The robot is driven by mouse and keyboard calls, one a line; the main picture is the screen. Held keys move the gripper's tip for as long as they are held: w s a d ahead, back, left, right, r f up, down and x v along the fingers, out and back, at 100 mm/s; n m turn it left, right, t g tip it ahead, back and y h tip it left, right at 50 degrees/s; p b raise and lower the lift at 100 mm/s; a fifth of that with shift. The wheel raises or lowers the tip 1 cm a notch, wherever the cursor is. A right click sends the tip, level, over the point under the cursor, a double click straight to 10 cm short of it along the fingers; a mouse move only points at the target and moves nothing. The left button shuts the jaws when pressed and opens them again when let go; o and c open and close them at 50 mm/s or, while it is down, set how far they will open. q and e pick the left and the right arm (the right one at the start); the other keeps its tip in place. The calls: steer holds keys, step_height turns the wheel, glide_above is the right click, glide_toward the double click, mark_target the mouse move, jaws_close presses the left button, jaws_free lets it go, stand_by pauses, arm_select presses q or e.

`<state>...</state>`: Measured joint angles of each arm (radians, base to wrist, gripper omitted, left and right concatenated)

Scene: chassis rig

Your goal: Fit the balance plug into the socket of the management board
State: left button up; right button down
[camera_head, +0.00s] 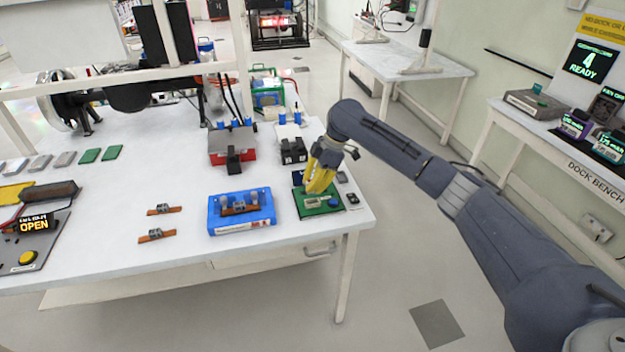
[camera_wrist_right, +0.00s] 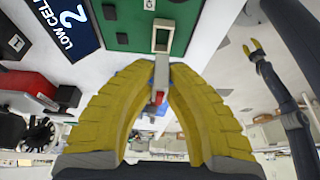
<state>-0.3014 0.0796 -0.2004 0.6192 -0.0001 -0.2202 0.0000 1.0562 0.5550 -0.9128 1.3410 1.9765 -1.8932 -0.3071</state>
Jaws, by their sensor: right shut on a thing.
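The management board (camera_head: 333,208) is a green board near the right front corner of the white table. Its pale, frame-shaped socket (camera_wrist_right: 162,36) shows at the top of the right wrist view. My right gripper (camera_head: 318,188) points down over the board, its yellow fingers shut on the balance plug (camera_wrist_right: 160,72), a small grey piece with red beneath it. The plug's far end lies at the socket's near edge in that view; I cannot tell whether it has entered. My left gripper (camera_wrist_right: 254,47) appears small at the right of the wrist view; its jaw opening is unclear.
A blue fixture (camera_head: 240,226) stands left of the board. Behind are a red-and-grey block (camera_head: 231,144) and a black block (camera_head: 293,150). A blue display (camera_wrist_right: 67,25) reading "2 LOW CELL" adjoins the board. The table's right edge is close by.

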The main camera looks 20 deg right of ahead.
mark_target(313, 192)
steer(key=shift+f, duration=1.4)
steer(key=shift+f, duration=1.25)
stand_by(1.2)
steer(key=shift+r, duration=0.2)
steer(key=shift+r, duration=0.6)
stand_by(0.4)
steer(key=shift+f, duration=0.75)
stand_by(1.2)
steer(key=c, duration=1.4)
jaws_free()
